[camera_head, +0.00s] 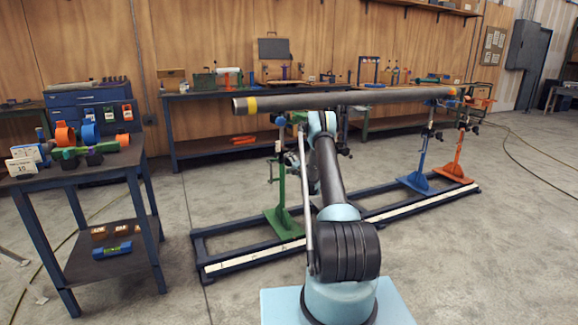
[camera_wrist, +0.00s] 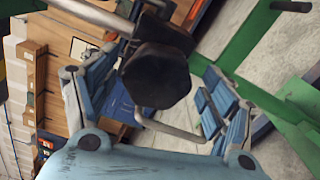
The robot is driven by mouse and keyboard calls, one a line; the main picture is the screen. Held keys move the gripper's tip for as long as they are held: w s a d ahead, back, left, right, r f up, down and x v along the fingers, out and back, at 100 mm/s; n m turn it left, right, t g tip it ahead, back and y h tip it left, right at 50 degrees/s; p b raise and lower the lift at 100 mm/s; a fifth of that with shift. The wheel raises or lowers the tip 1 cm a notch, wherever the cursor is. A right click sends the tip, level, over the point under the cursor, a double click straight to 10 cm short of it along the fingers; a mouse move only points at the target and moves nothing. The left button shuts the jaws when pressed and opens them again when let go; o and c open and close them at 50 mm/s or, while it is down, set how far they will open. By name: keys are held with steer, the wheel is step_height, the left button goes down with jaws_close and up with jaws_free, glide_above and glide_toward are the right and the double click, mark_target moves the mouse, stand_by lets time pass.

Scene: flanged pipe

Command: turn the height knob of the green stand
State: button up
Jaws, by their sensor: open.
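The green stand (camera_head: 282,190) stands on the dark floor frame, under the near end of the long grey pipe (camera_head: 345,98). In the wrist view, green bars of a stand (camera_wrist: 250,42) cross the right side. A black, many-sided knob (camera_wrist: 157,76) is large in the middle of that view, on a dark shaft. My gripper (camera_wrist: 160,68) is open, with one blue-padded finger on each side of the knob and visible gaps to it. Whether the fingers reach as deep as the knob is unclear. In the head view my arm hides the gripper and the knob.
A blue stand (camera_head: 418,180) and an orange stand (camera_head: 456,165) hold the pipe's far end. The floor frame (camera_head: 225,262) runs below. A tool table (camera_head: 75,172) stands at left, a workbench (camera_head: 190,95) behind. A bent metal rod (camera_wrist: 168,130) passes below the knob.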

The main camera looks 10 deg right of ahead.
steer(key=v, duration=1)
steer(key=shift+s, duration=0.35)
steer(key=shift+d, duration=0.1)
steer(key=s+d+m, duration=0.1)
steer(key=s+m, duration=0.3)
steer(key=m, duration=1.7)
steer(key=x, duration=1.6)
steer(key=shift+w+f, duration=0.15)
steer(key=shift+w, duration=0.05)
steer(key=c, duration=1.1)
